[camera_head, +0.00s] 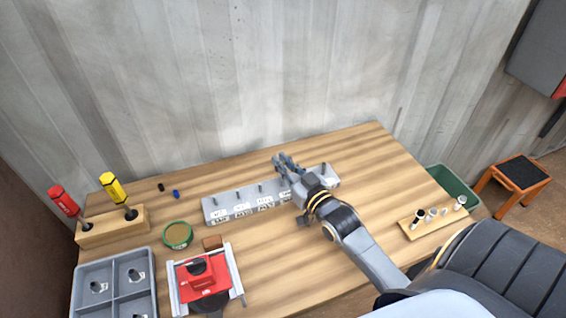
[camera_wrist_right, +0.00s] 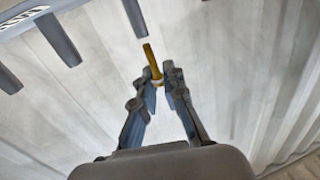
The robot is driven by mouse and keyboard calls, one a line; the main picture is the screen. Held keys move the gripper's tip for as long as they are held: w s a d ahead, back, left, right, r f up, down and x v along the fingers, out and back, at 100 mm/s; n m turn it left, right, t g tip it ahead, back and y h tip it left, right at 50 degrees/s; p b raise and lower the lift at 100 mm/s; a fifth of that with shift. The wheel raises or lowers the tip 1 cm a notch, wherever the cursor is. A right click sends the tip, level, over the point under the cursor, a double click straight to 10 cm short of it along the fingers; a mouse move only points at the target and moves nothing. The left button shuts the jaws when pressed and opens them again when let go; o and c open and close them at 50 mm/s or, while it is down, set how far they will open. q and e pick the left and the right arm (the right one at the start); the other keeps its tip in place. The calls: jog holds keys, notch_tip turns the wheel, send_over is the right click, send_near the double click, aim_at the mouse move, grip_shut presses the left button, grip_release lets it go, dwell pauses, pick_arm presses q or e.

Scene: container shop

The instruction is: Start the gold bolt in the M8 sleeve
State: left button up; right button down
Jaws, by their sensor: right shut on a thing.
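My right gripper (camera_head: 284,160) is over the right part of a grey labelled block (camera_head: 222,208) on the table. In the wrist view the gripper (camera_wrist_right: 162,82) is shut on a gold bolt (camera_wrist_right: 153,62), whose shank sticks out past the fingertips. The bolt's free end is close to the end of a dark grey post (camera_wrist_right: 135,18); I cannot tell whether they touch. Several short dark posts stand on the block; its labels are too small to read, so I cannot tell which is the M8 sleeve. The bolt is not discernible in the head view. My left gripper is not in view.
A red-and-silver fixture (camera_head: 203,283), a green round tin (camera_head: 177,234) and a grey compartment tray (camera_head: 114,250) are at the left. Red and yellow screwdrivers (camera_head: 113,188) stand in a wooden holder (camera_head: 98,231). A wooden rack (camera_head: 415,233) with small parts is at the right.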

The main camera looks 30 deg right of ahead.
jog(key=shift+f+b, duration=0.4)
jog(key=shift+f, duration=0.2)
jog(key=c, duration=1.3)
grip_release()
jog(key=shift+c, duration=0.2)
notch_tip(320, 180, up, 6)
jog(key=p, duration=0.6)
jog(key=shift+p, duration=0.3)
